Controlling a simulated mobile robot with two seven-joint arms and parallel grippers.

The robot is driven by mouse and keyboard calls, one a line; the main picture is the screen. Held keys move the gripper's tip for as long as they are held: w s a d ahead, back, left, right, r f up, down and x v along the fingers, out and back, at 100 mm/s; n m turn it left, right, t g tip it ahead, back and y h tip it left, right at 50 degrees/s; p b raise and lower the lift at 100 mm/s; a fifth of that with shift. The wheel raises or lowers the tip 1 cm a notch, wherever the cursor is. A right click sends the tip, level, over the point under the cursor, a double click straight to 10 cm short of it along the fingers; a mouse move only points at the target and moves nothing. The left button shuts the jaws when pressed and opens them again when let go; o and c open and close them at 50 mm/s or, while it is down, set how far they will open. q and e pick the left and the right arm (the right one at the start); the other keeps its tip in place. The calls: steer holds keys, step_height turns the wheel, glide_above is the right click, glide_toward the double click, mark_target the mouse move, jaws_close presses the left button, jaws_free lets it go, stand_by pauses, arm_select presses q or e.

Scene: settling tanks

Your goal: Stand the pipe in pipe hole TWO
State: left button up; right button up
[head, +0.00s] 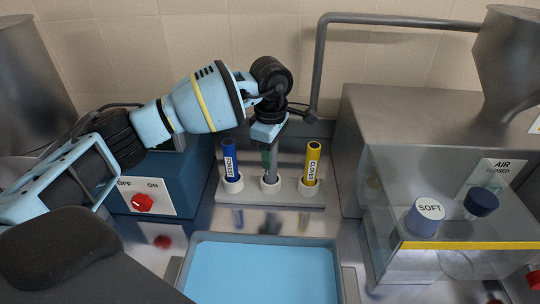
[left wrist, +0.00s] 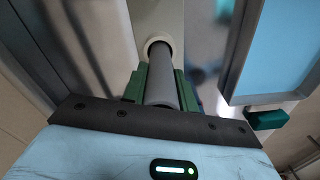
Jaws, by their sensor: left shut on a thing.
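A grey pipe (head: 272,168) stands roughly upright over the middle white ring (head: 270,184) of a pale rack (head: 250,200). My left gripper (head: 269,155) is shut on it from above. In the left wrist view the pipe (left wrist: 161,88) runs between the green fingers of my left gripper (left wrist: 160,84), and its lower end meets the white ring (left wrist: 158,41). I cannot tell how deep it sits. A blue pipe (head: 230,160) stands in the left ring and a yellow pipe (head: 312,160) labelled CLOVER in the right ring. No hole numbers are readable. My right gripper is not in view.
A blue tray (head: 262,238) lies in front of the rack. A blue box with a red OFF/ON knob (head: 142,203) stands at left. At right are a metal housing (head: 400,110) and a clear box with a SOFT knob (head: 425,215). A grey overhead pipe (head: 400,20) runs behind.

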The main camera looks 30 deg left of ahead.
arm_select(q)
steer(key=shift+f, duration=0.4)
steer(key=shift+f, duration=0.15)
steer(key=o, duration=1)
steer(key=shift+o, duration=0.2)
step_height(320, 180, up, 12)
steer(key=shift+r, duration=0.15)
